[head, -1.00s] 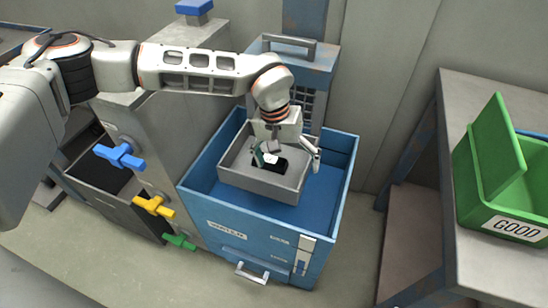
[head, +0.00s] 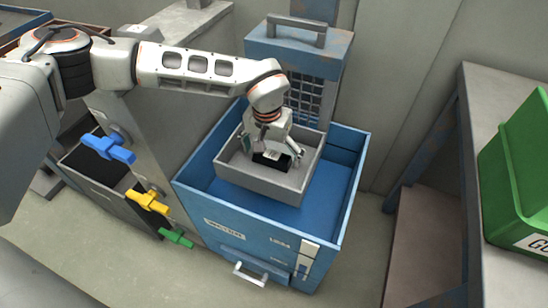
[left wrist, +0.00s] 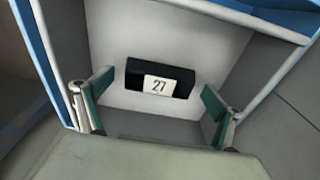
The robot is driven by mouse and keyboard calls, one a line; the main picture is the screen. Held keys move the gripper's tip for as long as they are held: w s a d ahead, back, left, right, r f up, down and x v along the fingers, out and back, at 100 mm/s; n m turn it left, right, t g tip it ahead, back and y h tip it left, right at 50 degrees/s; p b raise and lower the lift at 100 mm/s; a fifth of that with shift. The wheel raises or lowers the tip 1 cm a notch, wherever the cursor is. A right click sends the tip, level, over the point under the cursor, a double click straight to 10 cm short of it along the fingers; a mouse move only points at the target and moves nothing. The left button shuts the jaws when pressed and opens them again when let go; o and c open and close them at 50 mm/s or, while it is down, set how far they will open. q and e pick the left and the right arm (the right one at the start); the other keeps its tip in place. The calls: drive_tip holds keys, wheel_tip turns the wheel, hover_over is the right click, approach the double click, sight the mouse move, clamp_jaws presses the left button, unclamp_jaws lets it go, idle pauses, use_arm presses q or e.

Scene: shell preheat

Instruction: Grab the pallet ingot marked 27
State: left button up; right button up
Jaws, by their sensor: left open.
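The ingot marked 27 (left wrist: 178,72) is a black block with a white label, lying in a grey tray (head: 255,183). It also shows in the head view (head: 284,161), partly covered by my gripper. The left wrist view reads the number 27 clearly. My left gripper (head: 272,156) points down into the tray, over the ingot. Its green-padded fingers (left wrist: 156,102) are open, one on each side of the ingot in the wrist view, with gaps between. My right gripper is not in view.
The tray sits inside a blue open-topped box (head: 330,205) with raised walls. A grey column with blue (head: 108,148), yellow (head: 148,201) and green (head: 176,238) valve handles stands left. A green bin (head: 515,170) stands on a bench at right.

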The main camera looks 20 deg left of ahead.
use_arm(q)
drive_tip(key=shift+w+r, duration=0.1)
drive_tip(key=shift+r, duration=0.1)
drive_tip(key=c, duration=1.7)
